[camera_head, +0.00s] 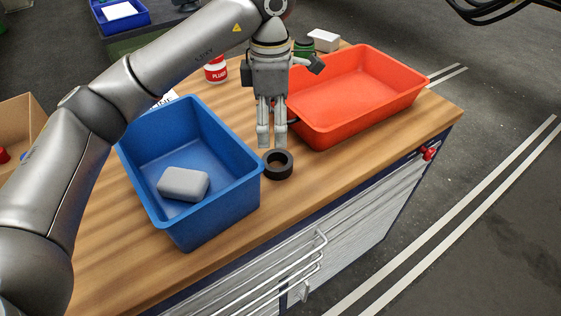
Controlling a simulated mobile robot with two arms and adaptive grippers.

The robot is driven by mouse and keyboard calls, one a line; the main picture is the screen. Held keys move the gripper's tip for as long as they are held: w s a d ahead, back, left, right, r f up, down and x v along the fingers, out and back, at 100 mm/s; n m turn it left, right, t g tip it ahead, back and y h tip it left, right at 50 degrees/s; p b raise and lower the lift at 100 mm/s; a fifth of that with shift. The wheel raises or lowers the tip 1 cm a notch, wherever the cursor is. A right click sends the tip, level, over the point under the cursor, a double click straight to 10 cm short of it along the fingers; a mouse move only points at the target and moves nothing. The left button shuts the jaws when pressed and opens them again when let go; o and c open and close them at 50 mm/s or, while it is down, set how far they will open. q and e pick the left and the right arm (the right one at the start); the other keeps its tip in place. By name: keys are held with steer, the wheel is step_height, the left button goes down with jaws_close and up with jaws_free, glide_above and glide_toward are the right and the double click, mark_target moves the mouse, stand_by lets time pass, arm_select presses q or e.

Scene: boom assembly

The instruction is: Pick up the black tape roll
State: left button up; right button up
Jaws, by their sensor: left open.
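The black tape roll (278,165) lies flat on the wooden workbench, close to the right corner of the blue bin and near the bench's front edge. My left gripper (272,143) points down just above and behind the roll, with its two fingers apart and nothing seen between them. The fingertips end near the roll's far rim in the picture; I cannot tell whether they touch it. My right gripper is not in view.
The blue bin (141,165) holds a grey block (183,184). A red-orange bin (340,128) stands to the right. Behind are a red and white can (215,70), a green object (304,47) and a white box (324,40). Bare wooden bench (325,172) lies right of the roll.

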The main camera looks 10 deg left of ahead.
mark_target(275, 165)
arm_select(q)
step_height(275, 165, down, 5)
steer(key=shift+w+f+p, duration=0.1)
steer(key=shift+w+p, duration=0.05)
steer(key=shift+p, duration=0.45)
steer(key=shift+f, duration=0.25)
steer(key=f+p, duration=0.1)
steer(key=f, duration=0.2)
steer(key=f+p, duration=0.1)
steer(key=shift+w+f+p, duration=0.35)
steer(key=shift+f, duration=0.45)
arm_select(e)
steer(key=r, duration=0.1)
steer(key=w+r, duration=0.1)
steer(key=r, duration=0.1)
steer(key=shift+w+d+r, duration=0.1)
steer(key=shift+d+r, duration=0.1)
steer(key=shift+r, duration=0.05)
arm_select(q)
steer(key=shift+c, duration=0.4)
steer(key=c, duration=1.1)
